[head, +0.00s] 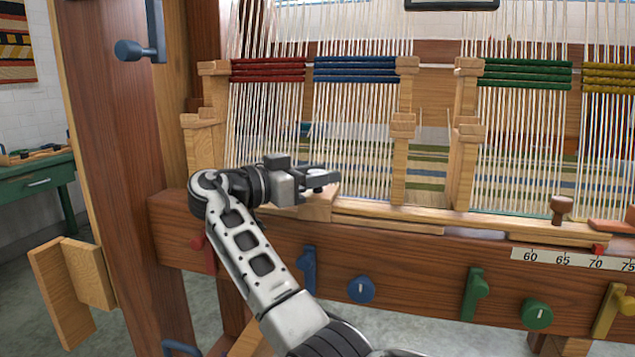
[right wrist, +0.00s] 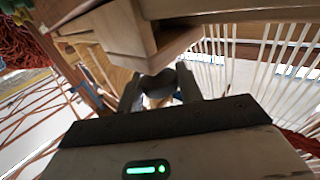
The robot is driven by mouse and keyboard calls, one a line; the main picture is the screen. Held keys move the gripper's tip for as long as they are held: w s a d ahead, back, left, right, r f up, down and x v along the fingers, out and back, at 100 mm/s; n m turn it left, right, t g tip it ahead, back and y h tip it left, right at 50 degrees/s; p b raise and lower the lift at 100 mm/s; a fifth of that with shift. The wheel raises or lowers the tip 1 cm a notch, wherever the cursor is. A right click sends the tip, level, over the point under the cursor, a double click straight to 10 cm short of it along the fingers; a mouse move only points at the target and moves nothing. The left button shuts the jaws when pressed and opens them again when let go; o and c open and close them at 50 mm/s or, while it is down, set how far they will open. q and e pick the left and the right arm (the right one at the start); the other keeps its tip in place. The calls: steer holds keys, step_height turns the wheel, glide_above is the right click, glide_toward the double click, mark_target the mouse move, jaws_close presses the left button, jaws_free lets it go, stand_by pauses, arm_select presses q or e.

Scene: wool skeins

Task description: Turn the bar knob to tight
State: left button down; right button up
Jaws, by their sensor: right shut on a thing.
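My right gripper (head: 325,181) reaches over the loom's front beam, its jaws just above a wooden block (head: 318,206) on the ledge. In the right wrist view its jaws (right wrist: 160,90) are shut on a small dark rounded piece (right wrist: 157,81), with pale wood just below it. The head view mostly hides this piece behind the fingers, so I cannot tell its full shape or turn. A brown wooden knob (head: 562,207) stands on the ledge farther right. No "tight" mark is readable. My left gripper is not in view.
On the beam's front are a blue round knob (head: 361,290), a green round knob (head: 537,314) and coloured levers. A number scale (head: 570,259) lies at right. Upright wooden posts (head: 403,130) and white warp threads stand close behind the gripper.

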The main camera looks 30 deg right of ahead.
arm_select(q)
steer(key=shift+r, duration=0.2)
arm_select(e)
steer(key=shift+r+m+g, duration=0.1)
steer(key=shift+m+g, duration=0.4)
steer(key=shift+g, duration=0.2)
steer(key=o, duration=1)
steer(key=shift+c, duration=0.2)
